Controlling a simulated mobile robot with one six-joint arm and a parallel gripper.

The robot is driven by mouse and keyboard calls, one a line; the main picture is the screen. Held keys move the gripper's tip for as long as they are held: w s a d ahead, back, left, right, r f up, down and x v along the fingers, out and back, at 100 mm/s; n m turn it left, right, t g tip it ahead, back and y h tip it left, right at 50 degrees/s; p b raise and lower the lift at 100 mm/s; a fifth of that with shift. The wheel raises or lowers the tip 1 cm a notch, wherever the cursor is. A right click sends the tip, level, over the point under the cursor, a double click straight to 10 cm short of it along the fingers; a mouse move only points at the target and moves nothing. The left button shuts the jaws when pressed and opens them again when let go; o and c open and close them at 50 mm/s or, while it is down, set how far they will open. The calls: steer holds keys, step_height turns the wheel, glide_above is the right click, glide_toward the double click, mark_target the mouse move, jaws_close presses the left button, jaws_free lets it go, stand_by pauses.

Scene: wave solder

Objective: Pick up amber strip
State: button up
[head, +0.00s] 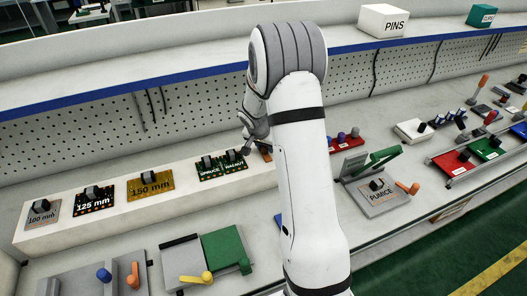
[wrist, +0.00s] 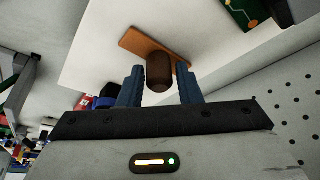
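The amber strip (wrist: 133,42) is a flat orange-brown piece with a dark brown upright knob (wrist: 159,72). In the wrist view it lies on a white ledge, with the knob between my two fingers. My gripper (wrist: 160,74) is open, with a narrow gap visible on each side of the knob. In the head view my gripper (head: 250,135) is at the ledge's right part, and my arm hides most of the strip; a small orange-brown piece of it (head: 266,152) shows beside my arm.
The white ledge (head: 80,229) also holds a green board (head: 222,166), a 150 mm piece (head: 151,185), a 125 mm piece (head: 94,200) and a 100 mm piece (head: 39,216). Red and purple parts (head: 347,140) stand right of my arm. A pegboard wall (head: 100,135) rises behind.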

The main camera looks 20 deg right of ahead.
jaws_close()
step_height(320, 180, up, 10)
steer(key=shift+r+b, duration=0.1)
steer(key=shift+b, duration=0.55)
